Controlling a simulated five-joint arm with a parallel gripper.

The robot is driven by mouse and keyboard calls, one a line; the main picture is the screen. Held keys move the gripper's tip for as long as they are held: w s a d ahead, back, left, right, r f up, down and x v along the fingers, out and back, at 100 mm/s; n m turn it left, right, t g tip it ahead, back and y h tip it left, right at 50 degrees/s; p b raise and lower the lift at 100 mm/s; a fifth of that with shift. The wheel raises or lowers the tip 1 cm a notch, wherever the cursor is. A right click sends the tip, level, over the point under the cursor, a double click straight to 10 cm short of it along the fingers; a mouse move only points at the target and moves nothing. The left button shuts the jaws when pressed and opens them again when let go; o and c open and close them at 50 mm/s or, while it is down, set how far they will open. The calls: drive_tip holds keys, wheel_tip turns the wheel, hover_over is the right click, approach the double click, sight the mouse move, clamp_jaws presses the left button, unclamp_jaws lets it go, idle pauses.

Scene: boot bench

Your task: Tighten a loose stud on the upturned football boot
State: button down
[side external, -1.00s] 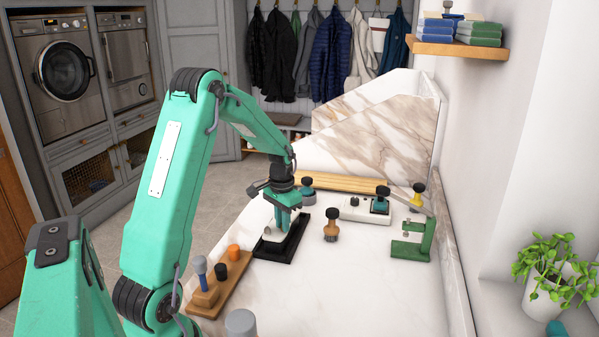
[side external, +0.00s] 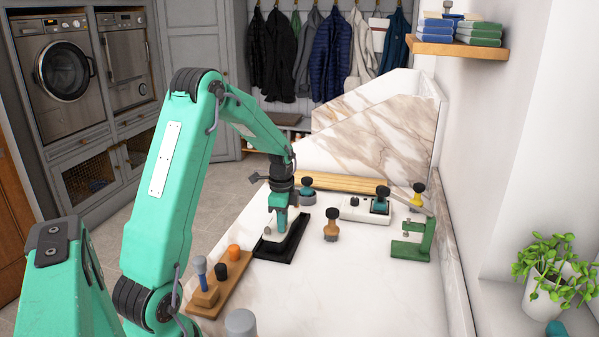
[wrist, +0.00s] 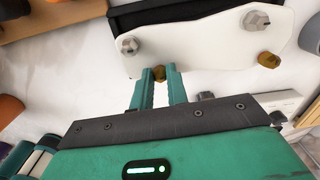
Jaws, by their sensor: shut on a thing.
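The upturned boot's white sole (wrist: 200,45) fills the top of the wrist view, with a black holder (wrist: 180,10) behind it. Two grey hex studs (wrist: 256,20) (wrist: 129,45) and a brass-coloured stud (wrist: 268,60) stand on the sole. My gripper (wrist: 159,71) is shut on another brass-coloured stud (wrist: 159,75) at the sole's near edge. In the side view my gripper (side external: 281,228) points down onto the boot (side external: 296,230), which lies in the black tray (side external: 272,252). The fingers partly hide the gripped stud, so its seating cannot be told.
A wooden rack (side external: 222,290) with blue, black and orange-topped pieces stands left of the tray. A wooden-handled tool (side external: 331,228), a green clamp stand (side external: 420,240) and a white box (side external: 362,213) stand to the right.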

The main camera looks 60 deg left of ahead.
drive_tip(key=m, duration=0.4)
idle(0.4)
drive_tip(key=c, duration=1.4)
unclamp_jaws()
drive_tip(key=shift+o, duration=0.2)
drive_tip(key=shift+r, duration=3.95)
